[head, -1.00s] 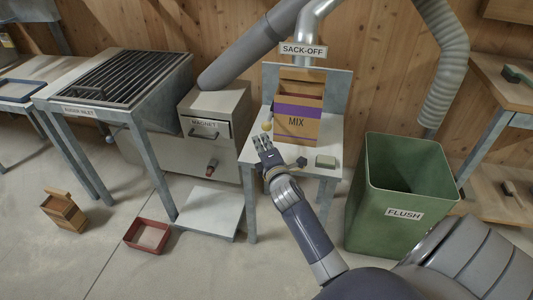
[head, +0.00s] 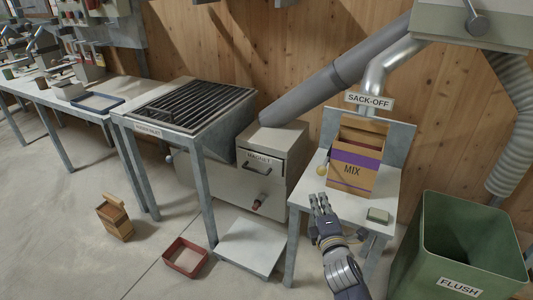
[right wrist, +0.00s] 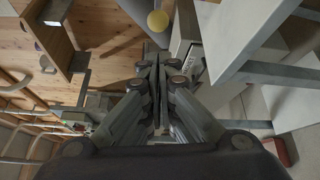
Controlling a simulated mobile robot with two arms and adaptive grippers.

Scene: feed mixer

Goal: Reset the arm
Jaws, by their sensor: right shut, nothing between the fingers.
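My right gripper (head: 322,207) is in the lower right of the head view, in front of the sack-off table (head: 302,193). Its fingers are shut and empty, pointing toward the table's front left edge. In the right wrist view the closed fingers (right wrist: 157,65) point up the picture, with a yellow ball-shaped knob (right wrist: 158,20) beyond the tips, apart from them. My left gripper is in neither view.
The green FLUSH bin (head: 475,235) is at right. The MAGNET cabinet (head: 260,165) and barred inlet (head: 190,105) are left. A red tray (head: 185,257) and wooden box (head: 115,217) lie on open floor.

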